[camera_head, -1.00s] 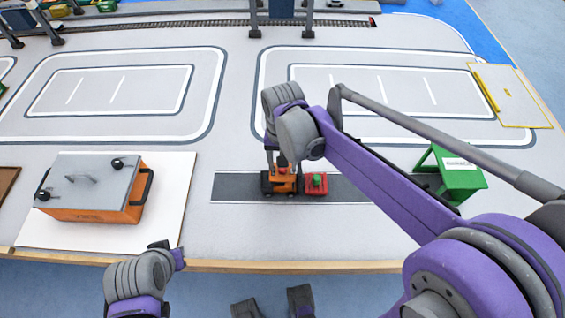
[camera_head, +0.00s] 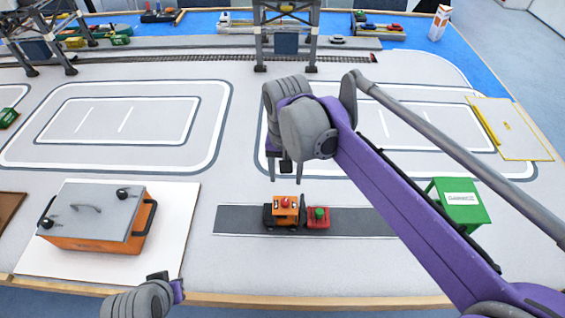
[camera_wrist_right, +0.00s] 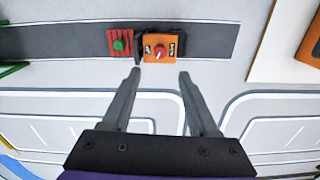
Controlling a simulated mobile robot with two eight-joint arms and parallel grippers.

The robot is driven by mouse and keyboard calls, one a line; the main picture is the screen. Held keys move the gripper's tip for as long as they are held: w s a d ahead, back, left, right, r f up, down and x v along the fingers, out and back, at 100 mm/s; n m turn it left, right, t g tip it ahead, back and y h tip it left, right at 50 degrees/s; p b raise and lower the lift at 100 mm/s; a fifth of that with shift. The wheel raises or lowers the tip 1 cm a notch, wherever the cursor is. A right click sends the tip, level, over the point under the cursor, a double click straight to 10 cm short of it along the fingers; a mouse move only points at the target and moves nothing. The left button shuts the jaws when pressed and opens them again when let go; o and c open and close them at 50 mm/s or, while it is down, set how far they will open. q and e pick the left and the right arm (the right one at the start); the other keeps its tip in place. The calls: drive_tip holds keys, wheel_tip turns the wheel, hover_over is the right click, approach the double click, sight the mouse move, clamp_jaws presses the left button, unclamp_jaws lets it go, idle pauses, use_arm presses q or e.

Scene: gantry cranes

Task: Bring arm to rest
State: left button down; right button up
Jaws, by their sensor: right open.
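My right gripper (camera_head: 285,169) is open and empty above the table, on the far side of the small orange vehicle (camera_head: 285,211). Its two spread fingers (camera_wrist_right: 157,75) show in the right wrist view, with nothing between them. The orange vehicle (camera_wrist_right: 160,47) has a red knob on top and stands on a dark road strip. A small red block with a green knob (camera_head: 318,217) sits beside it; it also shows in the right wrist view (camera_wrist_right: 120,43). Part of my left arm (camera_head: 140,300) shows at the bottom left; its gripper fingers are not seen.
An orange case with a grey lid (camera_head: 95,215) stands on a white board at left. A green stand (camera_head: 461,202) is at right, close to my right arm. Gantry cranes (camera_head: 287,30) and rails cross the back. White-lined areas in the middle are clear.

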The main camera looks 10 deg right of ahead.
drive_tip(key=s+d+f+n+t+p, duration=0.1)
drive_tip(key=s+d+f+n+t, duration=0.1)
drive_tip(key=s, duration=0.5)
drive_tip(key=s+d+f+n+t+p, duration=0.2)
drive_tip(key=s+d+f+t, duration=0.1)
drive_tip(key=s, duration=0.4)
wheel_tip(320, 180, down, 2)
drive_tip(key=shift+d+f, duration=0.1)
drive_tip(key=shift+d, duration=0.4)
